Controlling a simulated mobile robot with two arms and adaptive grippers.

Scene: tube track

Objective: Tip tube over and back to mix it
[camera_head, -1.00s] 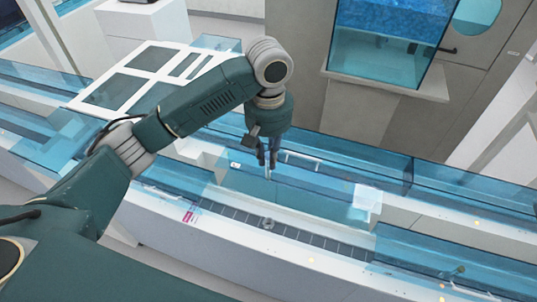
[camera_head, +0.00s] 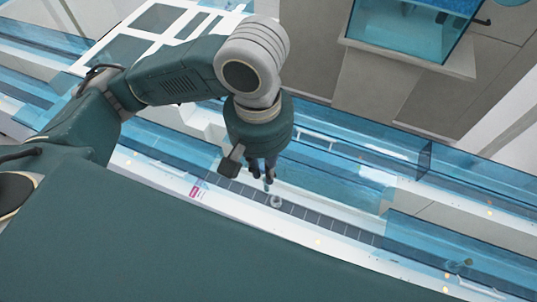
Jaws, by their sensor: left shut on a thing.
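My left gripper (camera_head: 263,172) points down over the track (camera_head: 325,222), its dark fingers shut on a small tube. Only a short piece of the tube (camera_head: 267,186) shows below the fingertips; the rest is hidden by the fingers. The tube looks roughly upright. A small round grey holder (camera_head: 276,201) sits on the dark track just below and slightly right of the tube in the picture. I cannot tell whether the tube's lower end touches the holder. My right gripper is out of the picture.
Blue see-through panels (camera_head: 345,182) run along the far side of the track. A white-framed panel (camera_head: 150,32) is behind my left arm. The dark track right of the holder looks clear.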

